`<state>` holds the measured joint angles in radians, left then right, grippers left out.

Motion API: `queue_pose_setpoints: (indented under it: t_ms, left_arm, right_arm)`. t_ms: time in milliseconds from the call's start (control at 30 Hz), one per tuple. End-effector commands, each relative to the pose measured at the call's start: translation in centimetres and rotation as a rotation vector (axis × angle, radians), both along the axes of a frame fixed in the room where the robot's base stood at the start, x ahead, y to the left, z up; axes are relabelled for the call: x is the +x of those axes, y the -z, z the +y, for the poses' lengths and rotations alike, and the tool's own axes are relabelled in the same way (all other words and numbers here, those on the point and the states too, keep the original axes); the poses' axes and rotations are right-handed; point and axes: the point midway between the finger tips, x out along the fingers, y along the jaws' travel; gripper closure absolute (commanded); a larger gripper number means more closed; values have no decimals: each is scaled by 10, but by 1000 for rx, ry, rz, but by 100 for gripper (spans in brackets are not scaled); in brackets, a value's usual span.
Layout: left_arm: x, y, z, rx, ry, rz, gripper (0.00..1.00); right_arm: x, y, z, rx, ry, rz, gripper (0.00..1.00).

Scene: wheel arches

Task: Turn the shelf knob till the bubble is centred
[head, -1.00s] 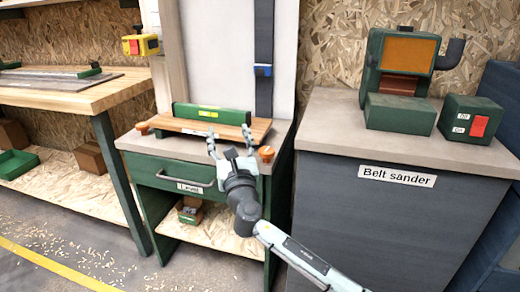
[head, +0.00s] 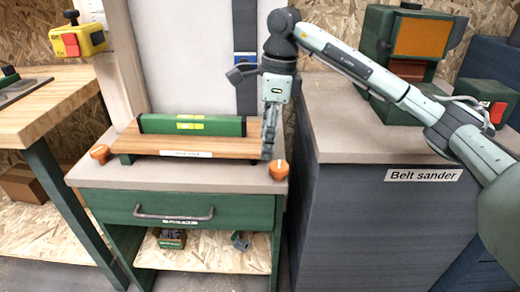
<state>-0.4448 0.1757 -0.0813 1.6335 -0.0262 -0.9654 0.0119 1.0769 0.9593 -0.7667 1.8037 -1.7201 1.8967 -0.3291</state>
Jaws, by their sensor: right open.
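A green spirit level (head: 192,124) lies on a wooden shelf board (head: 225,147) on the bench. Its yellow vial is too small to tell where the bubble sits. An orange knob (head: 278,169) is at the shelf's right end and another orange knob (head: 100,153) is at its left end. My right gripper (head: 267,150) points down just left of and above the right knob, beside the shelf's right end. It is open; its fingers show edge-on, and I cannot tell whether they touch anything. My left gripper is not in view.
The green drawer (head: 180,208) with a grey handle is under the benchtop. A belt sander (head: 410,45) stands on the grey cabinet (head: 365,150) at the right. A yellow switch box (head: 78,42) is at the upper left. The bench front is clear.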

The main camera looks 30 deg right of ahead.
Motion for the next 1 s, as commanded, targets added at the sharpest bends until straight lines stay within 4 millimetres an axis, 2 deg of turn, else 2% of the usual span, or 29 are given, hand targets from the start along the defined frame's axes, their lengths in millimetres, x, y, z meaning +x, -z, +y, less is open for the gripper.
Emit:
queue_pose_setpoints:
  t_ms: [33, 100, 200, 367, 467, 633, 800, 1000]
  left_arm:
    - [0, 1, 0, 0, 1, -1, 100]
    - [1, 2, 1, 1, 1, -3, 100]
    - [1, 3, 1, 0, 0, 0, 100]
    - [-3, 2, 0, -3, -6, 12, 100]
    - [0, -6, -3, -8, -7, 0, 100]
    - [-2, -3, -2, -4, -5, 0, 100]
    - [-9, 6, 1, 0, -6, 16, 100]
    - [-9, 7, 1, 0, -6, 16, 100]
  right_arm:
    - [-7, -5, -15, -47, 36, 21, 39]
    - [-13, -9, -28, -87, 67, 43, 39]
    - [-16, -4, -33, -106, 84, 56, 39]
    - [-17, 20, -33, -105, 81, 59, 39]
    - [-17, 35, -33, -104, 80, 60, 39]
    - [-17, 57, -32, -103, 81, 57, 39]
    - [-16, 67, -32, -103, 80, 54, 39]
    - [-16, 68, -32, -103, 79, 54, 39]
